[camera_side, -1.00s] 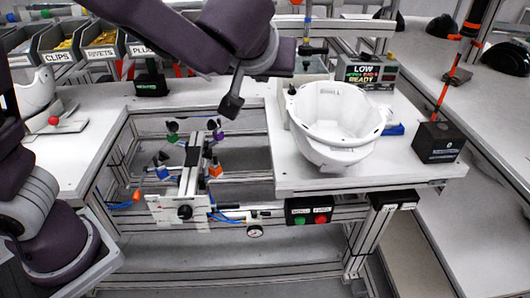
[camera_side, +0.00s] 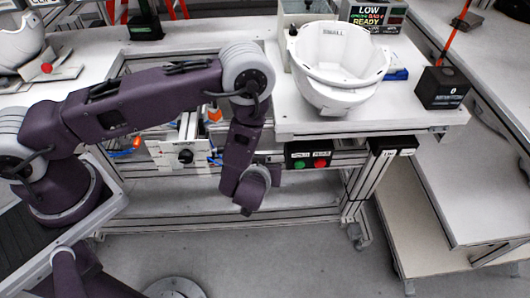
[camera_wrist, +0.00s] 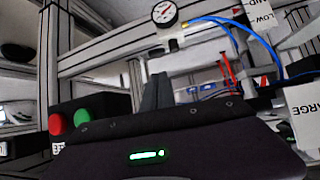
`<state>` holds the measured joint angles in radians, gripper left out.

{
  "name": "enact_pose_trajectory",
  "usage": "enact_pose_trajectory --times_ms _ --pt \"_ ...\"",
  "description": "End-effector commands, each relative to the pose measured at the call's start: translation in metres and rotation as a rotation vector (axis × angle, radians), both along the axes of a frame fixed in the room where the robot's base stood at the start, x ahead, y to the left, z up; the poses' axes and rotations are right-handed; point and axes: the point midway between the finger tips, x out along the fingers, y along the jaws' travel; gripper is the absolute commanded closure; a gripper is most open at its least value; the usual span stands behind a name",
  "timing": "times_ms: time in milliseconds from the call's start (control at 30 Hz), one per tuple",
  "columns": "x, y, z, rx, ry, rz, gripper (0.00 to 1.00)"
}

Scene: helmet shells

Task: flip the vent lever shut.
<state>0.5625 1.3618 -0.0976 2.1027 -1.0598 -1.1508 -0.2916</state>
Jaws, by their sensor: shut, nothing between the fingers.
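My gripper (camera_wrist: 157,85) is shut and empty in the wrist view, its dark fingers pointing up at the rail below a pressure gauge (camera_wrist: 165,13). In the side view the end of my arm hangs in front of the frame below the bench, and the fingers cannot be made out there. I cannot pick out the vent lever with certainty. A thin red part (camera_wrist: 228,72) shows right of the fingers, beside blue hoses (camera_wrist: 232,38); I cannot tell whether it is the lever. My arm hides the gauge area in the side view.
A button box (camera_side: 311,154) with a green and a red button is just right of my wrist. A white helmet shell (camera_side: 335,72) stands on the bench (camera_side: 420,121) above. A black box (camera_side: 441,88) sits at the right.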

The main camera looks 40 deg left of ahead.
Motion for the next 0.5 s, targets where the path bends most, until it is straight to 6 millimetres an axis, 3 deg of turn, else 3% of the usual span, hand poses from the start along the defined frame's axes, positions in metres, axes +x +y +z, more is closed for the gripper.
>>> enact_pose_trajectory --times_ms 300,500 --pt "0.002 0.002 -0.002 0.0 0.0 0.001 1.0" --pt "0.024 0.018 -0.022 0.001 0.0 0.004 1.0"
